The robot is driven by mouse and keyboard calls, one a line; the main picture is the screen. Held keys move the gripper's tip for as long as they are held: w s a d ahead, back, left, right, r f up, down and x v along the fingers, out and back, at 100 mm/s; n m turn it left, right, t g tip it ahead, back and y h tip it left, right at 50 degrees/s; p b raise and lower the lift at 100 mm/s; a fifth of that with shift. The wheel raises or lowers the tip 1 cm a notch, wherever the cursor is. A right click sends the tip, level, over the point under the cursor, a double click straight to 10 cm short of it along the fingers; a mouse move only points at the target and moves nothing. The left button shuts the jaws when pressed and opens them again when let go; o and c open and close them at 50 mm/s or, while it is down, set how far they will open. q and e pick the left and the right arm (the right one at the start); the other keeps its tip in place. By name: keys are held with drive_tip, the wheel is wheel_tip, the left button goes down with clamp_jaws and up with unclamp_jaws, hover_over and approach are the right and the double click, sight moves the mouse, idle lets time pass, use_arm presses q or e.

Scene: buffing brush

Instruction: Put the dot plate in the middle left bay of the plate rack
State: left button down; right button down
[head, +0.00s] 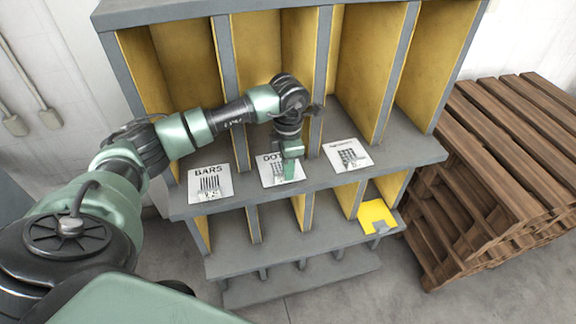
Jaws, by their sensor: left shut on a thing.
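The dot plate (271,172) is a white card with "DOT" lettering and a dark pattern, partly hidden by my gripper. It is on the front ledge of the grey plate rack (185,203), between two other plates. My left gripper (289,169) reaches down from above and is shut on the dot plate near its right side. I cannot tell if the plate is lifted off the ledge. The rack has tall upper bays and lower bays, with yellow lining and grey dividers. My right gripper is not in view.
The bars plate (210,184) lies left of the dot plate, and a third patterned plate (347,155) lies right of it. Wooden pallets (500,170) are stacked close to the rack's right side.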

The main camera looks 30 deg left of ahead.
use_arm(q)
drive_tip(key=shift+f, duration=0.1)
drive_tip(key=shift+f, duration=0.1)
drive_tip(key=c, duration=1.7)
unclamp_jaws()
drive_tip(key=shift+o, duration=1)
drive_tip(key=shift+r, duration=0.25)
drive_tip(key=shift+r+b, duration=0.3)
drive_tip(key=shift+b, duration=0.05)
wheel_tip(320, 180, up, 11)
drive_tip(key=b, duration=0.3)
